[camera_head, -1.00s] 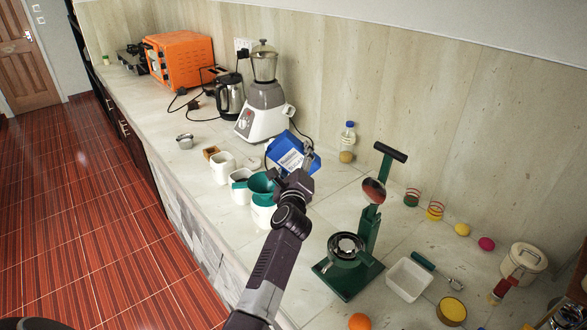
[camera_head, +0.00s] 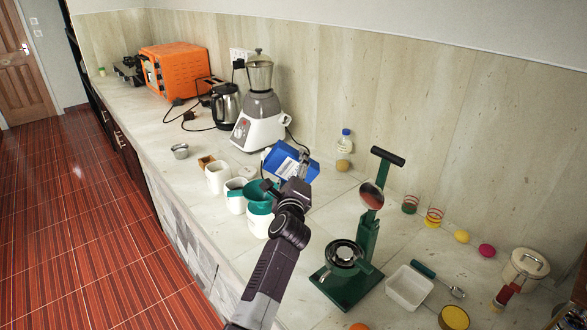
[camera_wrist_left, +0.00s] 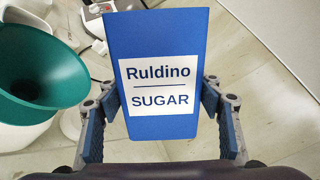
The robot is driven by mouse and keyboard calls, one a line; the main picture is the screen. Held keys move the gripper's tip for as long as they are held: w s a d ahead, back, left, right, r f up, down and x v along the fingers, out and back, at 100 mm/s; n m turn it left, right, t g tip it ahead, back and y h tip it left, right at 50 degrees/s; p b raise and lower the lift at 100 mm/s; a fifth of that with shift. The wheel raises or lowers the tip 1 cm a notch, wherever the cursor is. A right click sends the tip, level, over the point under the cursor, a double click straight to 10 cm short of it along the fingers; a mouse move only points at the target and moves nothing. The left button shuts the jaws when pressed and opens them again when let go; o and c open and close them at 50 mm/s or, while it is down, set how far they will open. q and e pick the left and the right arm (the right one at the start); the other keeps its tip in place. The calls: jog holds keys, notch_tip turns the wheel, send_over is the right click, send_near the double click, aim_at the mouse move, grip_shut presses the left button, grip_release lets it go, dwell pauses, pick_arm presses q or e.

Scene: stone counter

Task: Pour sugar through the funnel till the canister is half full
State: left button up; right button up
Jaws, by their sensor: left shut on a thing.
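My left gripper (camera_head: 293,183) is shut on the blue sugar box (camera_head: 289,162). The box's label reads Ruldino SUGAR in the left wrist view (camera_wrist_left: 160,35), with a finger on each side. The box is tilted above the counter, just right of the teal funnel (camera_head: 259,191). The funnel sits on a white canister (camera_head: 257,224), partly hidden by my gripper; in the left wrist view the funnel (camera_wrist_left: 50,62) is left of the box. No falling sugar is visible, and the level inside the canister cannot be seen. My right gripper is not in view.
White canisters (camera_head: 217,178) stand left of the funnel. A blender (camera_head: 262,118) and kettle (camera_head: 225,106) stand behind. A bottle (camera_head: 344,150) stands near the wall.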

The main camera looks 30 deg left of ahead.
pick_arm(q)
jog(key=shift+f+n+b, duration=0.1)
jog(key=shift+n+b, duration=0.4)
jog(key=shift+n, duration=0.4)
dwell(0.8)
jog(key=shift+a+f+n+b, duration=0.1)
jog(key=shift+f+n+b, duration=0.2)
jog(key=shift+n, duration=0.35)
jog(key=shift+a+f+n+b, duration=0.1)
jog(key=shift+f+n+b, duration=0.2)
jog(key=shift+n, duration=0.35)
dwell(5.0)
